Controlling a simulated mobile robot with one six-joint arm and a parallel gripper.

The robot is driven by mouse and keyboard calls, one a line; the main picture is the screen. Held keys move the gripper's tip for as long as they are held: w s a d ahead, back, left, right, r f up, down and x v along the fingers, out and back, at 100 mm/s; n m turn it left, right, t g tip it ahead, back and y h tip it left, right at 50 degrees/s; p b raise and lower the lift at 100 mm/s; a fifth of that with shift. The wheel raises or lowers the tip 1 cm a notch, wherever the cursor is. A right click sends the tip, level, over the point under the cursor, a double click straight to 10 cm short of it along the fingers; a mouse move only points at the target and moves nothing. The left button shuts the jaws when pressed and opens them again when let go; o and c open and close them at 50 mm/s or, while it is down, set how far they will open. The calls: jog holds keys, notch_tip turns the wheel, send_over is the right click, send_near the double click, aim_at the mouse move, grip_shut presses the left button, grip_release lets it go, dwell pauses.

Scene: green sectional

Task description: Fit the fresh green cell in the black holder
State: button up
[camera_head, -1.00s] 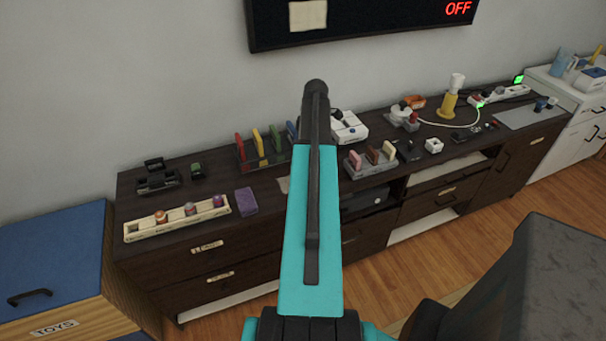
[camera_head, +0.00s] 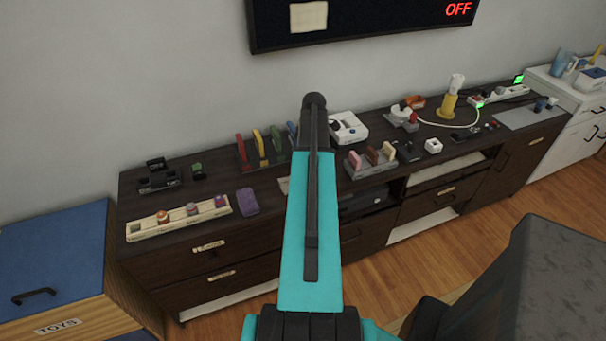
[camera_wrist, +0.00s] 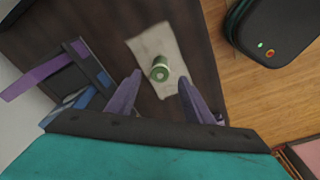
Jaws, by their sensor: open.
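A green cell (camera_wrist: 160,72) with a pale end stands on a beige sheet (camera_wrist: 160,48) on the dark cabinet top. In the wrist view my gripper (camera_wrist: 159,77) is open, with one finger on either side of the cell in the picture. The height gap between the fingertips and the cell is hard to tell. In the head view my arm hides the gripper and cell; only an edge of the sheet (camera_head: 284,185) shows. A black holder (camera_head: 160,178) with raised ends stands at the cabinet's back left. A small green-and-black item (camera_head: 198,171) is beside it.
A cream tray (camera_head: 178,223) with several small cylinders lies at the front left, beside a purple block (camera_head: 247,201). A rack of coloured pieces (camera_head: 259,141) stands behind. A grey rack (camera_head: 371,160) and a white device (camera_head: 348,127) are right of my arm.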

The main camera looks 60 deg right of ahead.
jog(key=shift+w+f+p, duration=0.15)
jog(key=shift+f+p, duration=0.3)
jog(key=shift+f, duration=1.1)
jog(key=shift+a, duration=0.1)
jog(key=shift+c, duration=0.4)
grip_shut()
